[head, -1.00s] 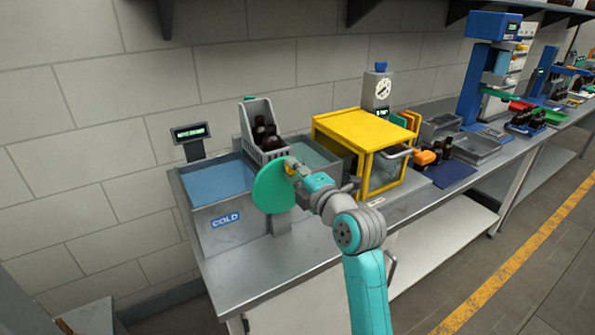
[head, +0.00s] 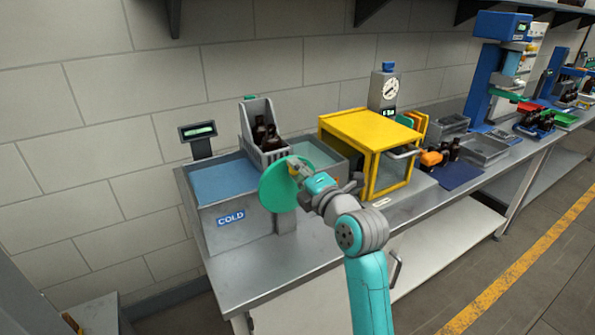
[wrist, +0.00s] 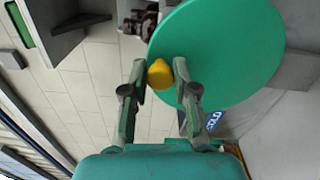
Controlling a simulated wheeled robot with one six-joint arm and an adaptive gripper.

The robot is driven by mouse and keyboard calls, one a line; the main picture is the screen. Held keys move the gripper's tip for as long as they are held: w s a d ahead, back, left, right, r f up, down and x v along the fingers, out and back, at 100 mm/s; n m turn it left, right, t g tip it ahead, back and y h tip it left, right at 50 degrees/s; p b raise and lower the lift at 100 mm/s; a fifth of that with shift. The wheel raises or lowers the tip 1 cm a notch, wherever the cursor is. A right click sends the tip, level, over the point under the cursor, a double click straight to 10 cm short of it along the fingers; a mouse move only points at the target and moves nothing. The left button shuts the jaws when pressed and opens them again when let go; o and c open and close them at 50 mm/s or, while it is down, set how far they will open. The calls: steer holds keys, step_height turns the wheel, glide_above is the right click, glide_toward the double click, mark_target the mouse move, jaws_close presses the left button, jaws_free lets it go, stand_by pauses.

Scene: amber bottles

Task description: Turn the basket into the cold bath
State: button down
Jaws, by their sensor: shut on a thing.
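The pale grey basket (head: 256,119) holds brown bottles (head: 267,139) and stands at the divider between two baths. The cold bath (head: 231,219), with blue water and a COLD label, is left of it. A second bath with greenish water (head: 312,160) is to its right. A green disc (head: 275,192) stands in front of the basket; it also shows in the wrist view (wrist: 225,50). My gripper (head: 295,170) is at the disc's face. In the wrist view, its fingers (wrist: 163,80) are around a yellow knob (wrist: 159,73) near the disc's edge.
A small display (head: 198,131) stands behind the cold bath. A yellow-framed cabinet (head: 372,130) stands close to the right of my gripper, with a dial device (head: 389,88) behind it. The bench front (head: 245,270) below the cold bath is clear.

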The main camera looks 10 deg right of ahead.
steer(key=c, duration=0.9)
jaws_free()
steer(key=shift+a, duration=0.1)
steer(key=v, duration=1.2)
